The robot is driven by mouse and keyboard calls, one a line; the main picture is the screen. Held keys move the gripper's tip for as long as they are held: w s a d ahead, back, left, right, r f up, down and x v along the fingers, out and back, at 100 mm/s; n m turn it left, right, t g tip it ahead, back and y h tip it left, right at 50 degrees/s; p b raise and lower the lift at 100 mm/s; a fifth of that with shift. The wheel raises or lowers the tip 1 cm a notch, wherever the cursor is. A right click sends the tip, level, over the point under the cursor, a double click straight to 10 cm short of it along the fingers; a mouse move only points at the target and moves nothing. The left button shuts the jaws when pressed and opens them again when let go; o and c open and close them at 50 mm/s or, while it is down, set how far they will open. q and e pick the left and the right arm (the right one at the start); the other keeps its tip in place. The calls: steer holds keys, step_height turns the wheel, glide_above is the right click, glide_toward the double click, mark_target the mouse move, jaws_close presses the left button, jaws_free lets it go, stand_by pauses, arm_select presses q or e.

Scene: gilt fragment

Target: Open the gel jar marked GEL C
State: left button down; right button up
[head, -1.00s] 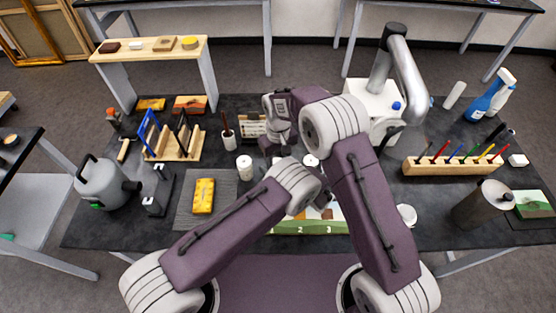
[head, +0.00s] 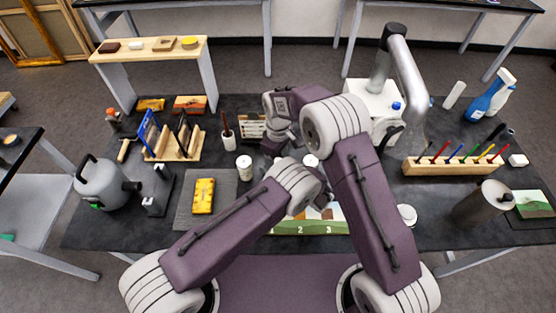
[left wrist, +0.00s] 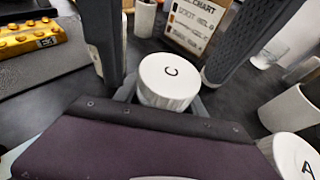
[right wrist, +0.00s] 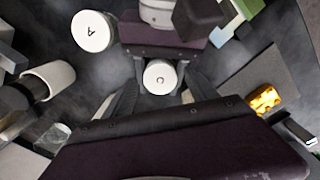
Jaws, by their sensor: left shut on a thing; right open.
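The jar marked C has a white lid; it stands upright in the left wrist view (left wrist: 170,78) and shows from above in the right wrist view (right wrist: 160,78). My left gripper (left wrist: 163,97) is shut on this jar from the side, low around its body. My right gripper (right wrist: 160,90) is open above the jar, its fingers pointing down on either side of the lid with gaps. In the head view, my arms hide the jar and most of both grippers.
A white jar marked A (right wrist: 92,30) stands close by. A label chart (left wrist: 197,22) and a white cup (left wrist: 145,18) stand behind the held jar. A yellow block (head: 203,196) lies on a grey mat. A wooden pen rack (head: 455,166) is at the right.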

step_height(320, 180, up, 4)
arm_select(q)
steer(key=c, duration=0.6)
jaws_free()
